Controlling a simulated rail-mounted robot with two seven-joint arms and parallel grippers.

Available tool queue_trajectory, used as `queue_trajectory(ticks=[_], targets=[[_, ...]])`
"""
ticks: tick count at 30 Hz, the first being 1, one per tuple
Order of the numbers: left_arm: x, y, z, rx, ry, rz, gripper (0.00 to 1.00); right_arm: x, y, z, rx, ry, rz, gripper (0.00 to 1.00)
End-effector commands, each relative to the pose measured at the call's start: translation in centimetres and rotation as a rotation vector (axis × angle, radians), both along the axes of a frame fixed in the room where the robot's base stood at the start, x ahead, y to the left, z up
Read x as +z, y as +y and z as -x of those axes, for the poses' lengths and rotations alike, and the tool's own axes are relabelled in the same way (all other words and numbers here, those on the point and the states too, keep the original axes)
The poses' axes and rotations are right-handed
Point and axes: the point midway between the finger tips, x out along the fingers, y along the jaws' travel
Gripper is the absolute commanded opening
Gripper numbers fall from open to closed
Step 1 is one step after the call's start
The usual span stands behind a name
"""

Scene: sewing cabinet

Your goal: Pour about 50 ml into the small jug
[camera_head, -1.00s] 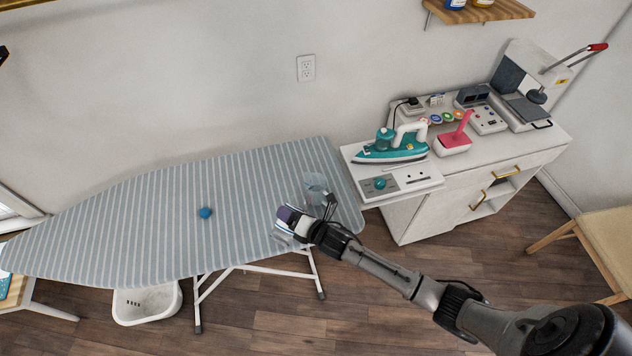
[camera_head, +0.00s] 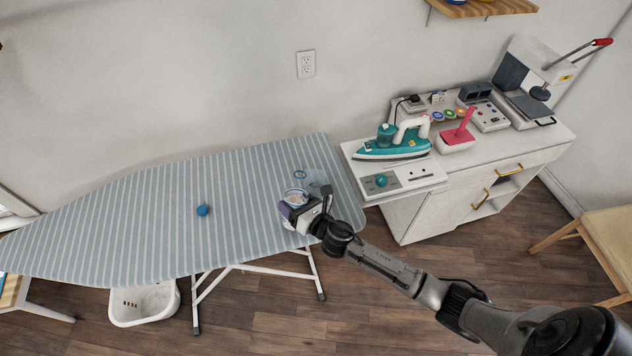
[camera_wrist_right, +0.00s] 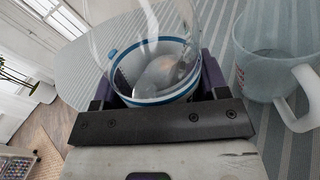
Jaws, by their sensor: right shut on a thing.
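My right gripper (camera_head: 300,212) is shut on a clear vessel with blue bands (camera_head: 295,196), over the right end of the ironing board. In the right wrist view the vessel (camera_wrist_right: 158,98) sits between the fingers (camera_wrist_right: 158,90), its open mouth showing. Something pale and shiny is inside; its level is unclear. The small jug (camera_wrist_right: 268,68), translucent with a white handle, stands beside it on the right. In the head view the jug (camera_head: 317,180) is just behind the gripper and partly hidden. The two look apart in the wrist view. My left gripper is not in view.
The striped ironing board (camera_head: 120,225) is mostly clear, with a blue ball (camera_head: 202,210) on it. A small blue ring (camera_head: 300,174) shows near the jug. The teal iron (camera_head: 393,143) stands on the cabinet's side shelf (camera_head: 425,182) to the right. A white basket (camera_head: 145,304) is below.

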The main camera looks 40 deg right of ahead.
Motion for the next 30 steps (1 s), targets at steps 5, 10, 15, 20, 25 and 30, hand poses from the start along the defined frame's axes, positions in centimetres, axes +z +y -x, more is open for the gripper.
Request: queue_trajectory(ticks=[5,10,15,20,25,30], targets=[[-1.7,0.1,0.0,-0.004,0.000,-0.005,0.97,-0.3,-0.3,-0.1,-0.001,-0.050,0.141,0.33],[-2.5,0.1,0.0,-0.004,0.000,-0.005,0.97,-0.3,-0.4,-0.2,0.000,-0.081,0.229,0.33],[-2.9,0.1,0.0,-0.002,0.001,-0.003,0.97,-0.3,-0.5,-0.2,0.001,-0.097,0.276,0.33],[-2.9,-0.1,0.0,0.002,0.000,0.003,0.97,-0.2,-0.5,-0.2,0.001,-0.100,0.291,0.33],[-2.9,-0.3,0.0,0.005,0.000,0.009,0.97,-0.2,-0.5,-0.2,0.001,-0.100,0.291,0.33],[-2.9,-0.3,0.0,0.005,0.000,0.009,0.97,-0.2,-0.5,-0.2,0.001,-0.100,0.290,0.33]])
